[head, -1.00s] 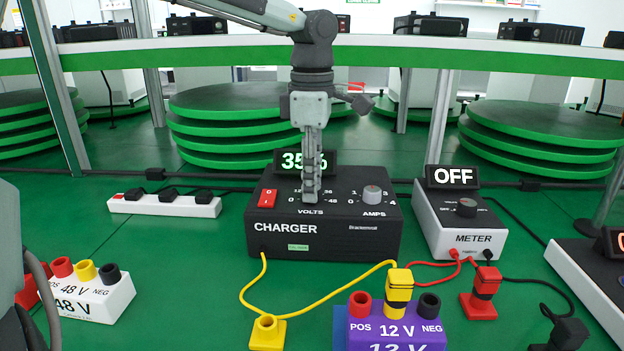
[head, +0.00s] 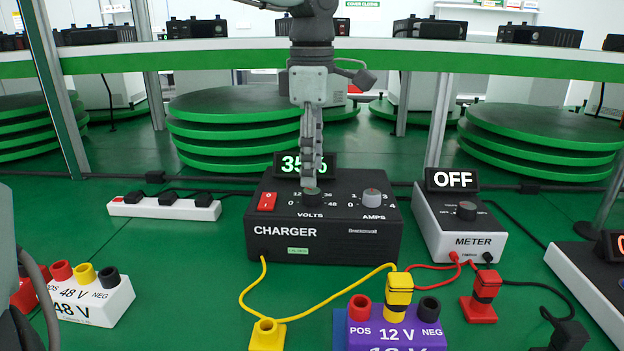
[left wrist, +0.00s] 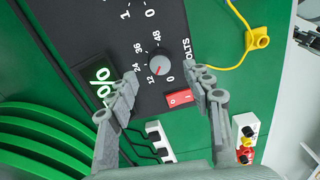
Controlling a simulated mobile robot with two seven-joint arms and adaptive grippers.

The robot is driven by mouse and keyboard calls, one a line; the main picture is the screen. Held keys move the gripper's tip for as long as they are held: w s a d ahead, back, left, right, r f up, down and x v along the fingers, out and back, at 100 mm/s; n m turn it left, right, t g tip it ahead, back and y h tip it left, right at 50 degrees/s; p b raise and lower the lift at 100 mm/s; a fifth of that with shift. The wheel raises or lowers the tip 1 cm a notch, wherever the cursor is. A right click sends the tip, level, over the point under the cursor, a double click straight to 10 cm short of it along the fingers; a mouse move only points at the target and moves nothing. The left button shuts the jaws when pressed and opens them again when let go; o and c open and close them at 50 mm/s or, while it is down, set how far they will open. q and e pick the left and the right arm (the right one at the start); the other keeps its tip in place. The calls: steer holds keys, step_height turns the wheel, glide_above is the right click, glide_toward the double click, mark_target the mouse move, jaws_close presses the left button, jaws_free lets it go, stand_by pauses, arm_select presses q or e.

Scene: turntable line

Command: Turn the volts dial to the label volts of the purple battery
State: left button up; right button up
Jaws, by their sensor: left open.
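The black charger (head: 285,240) stands on the green table and reads 35%. Its volts dial (head: 312,196) is a small dark knob; in the left wrist view the volts dial (left wrist: 160,65) has a red mark pointing toward 12 on a scale from 0 to 48. The purple battery (head: 365,336) at the bottom of the head view is labelled 12 V. My left gripper (head: 311,183) points down just above and behind the dial. In the left wrist view its fingers (left wrist: 163,88) are spread and empty, with the dial beyond them.
The amps dial (head: 372,198) and the red switch (head: 267,201) flank the volts dial. A meter (head: 465,238) reading OFF stands to the right. A white 48 V battery (head: 105,302) is at left. Yellow and red leads cross the table in front.

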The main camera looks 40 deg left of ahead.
mark_target(312, 191)
arm_select(q)
step_height(312, 191, up, 8)
stand_by(0.7)
